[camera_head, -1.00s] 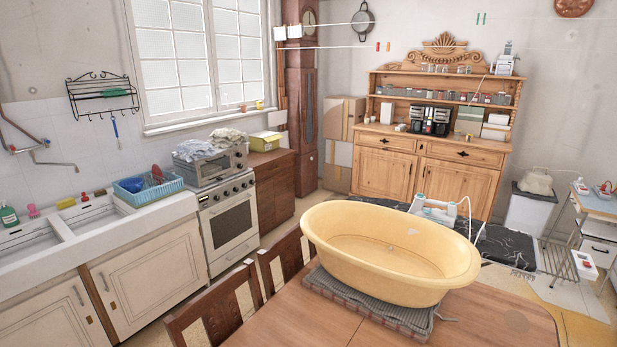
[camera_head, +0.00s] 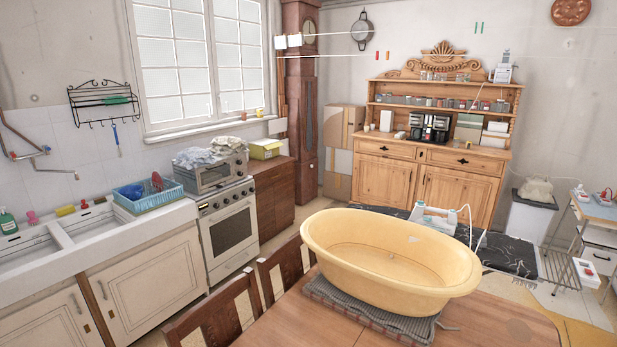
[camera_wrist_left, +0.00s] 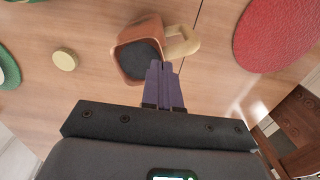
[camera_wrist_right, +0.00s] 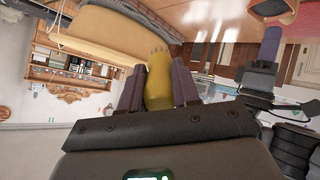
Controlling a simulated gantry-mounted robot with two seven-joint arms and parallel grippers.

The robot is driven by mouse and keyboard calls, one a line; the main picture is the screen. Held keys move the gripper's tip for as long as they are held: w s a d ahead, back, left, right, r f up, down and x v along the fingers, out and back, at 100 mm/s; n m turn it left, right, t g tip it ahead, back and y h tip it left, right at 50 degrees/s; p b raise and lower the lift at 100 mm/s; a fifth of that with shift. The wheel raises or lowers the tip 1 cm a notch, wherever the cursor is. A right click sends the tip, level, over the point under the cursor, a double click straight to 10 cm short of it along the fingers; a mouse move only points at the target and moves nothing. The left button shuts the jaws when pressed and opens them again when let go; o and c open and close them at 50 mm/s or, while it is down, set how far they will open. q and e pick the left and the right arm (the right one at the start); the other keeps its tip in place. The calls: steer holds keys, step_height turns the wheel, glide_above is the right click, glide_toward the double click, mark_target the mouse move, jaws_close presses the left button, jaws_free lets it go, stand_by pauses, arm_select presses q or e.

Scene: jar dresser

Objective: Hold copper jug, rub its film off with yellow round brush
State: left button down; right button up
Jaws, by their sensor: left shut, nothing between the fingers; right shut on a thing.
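The copper jug (camera_wrist_left: 128,66) stands on the wooden table in the left wrist view, with its dark inside and pale handle (camera_wrist_left: 181,43) showing. Part of a copper-coloured thing, likely the jug, shows at the top edge of the right wrist view (camera_wrist_right: 274,8). My left gripper (camera_wrist_left: 162,67) is shut and empty, its fingertips at the jug's near side by the handle; I cannot tell if they touch. My right gripper (camera_wrist_right: 158,62) is shut on the yellow round brush (camera_wrist_right: 158,88). The film cannot be made out. Neither gripper shows in the head view.
A yellow tub (camera_head: 390,288) stands on a grey folded cloth (camera_head: 345,309) on the table. In the left wrist view a red round mat (camera_wrist_left: 275,32), a small pale round piece (camera_wrist_left: 65,59) and green-edged round things lie around the jug. Chairs (camera_head: 205,325) stand at the table's left.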

arm_select(q)
steer(key=shift+a+f+b, duration=0.1)
steer(key=shift+f+b, duration=0.6)
steer(key=shift+f, duration=0.55)
arm_select(e)
steer(key=shift+f, duration=0.7)
stand_by(1.6)
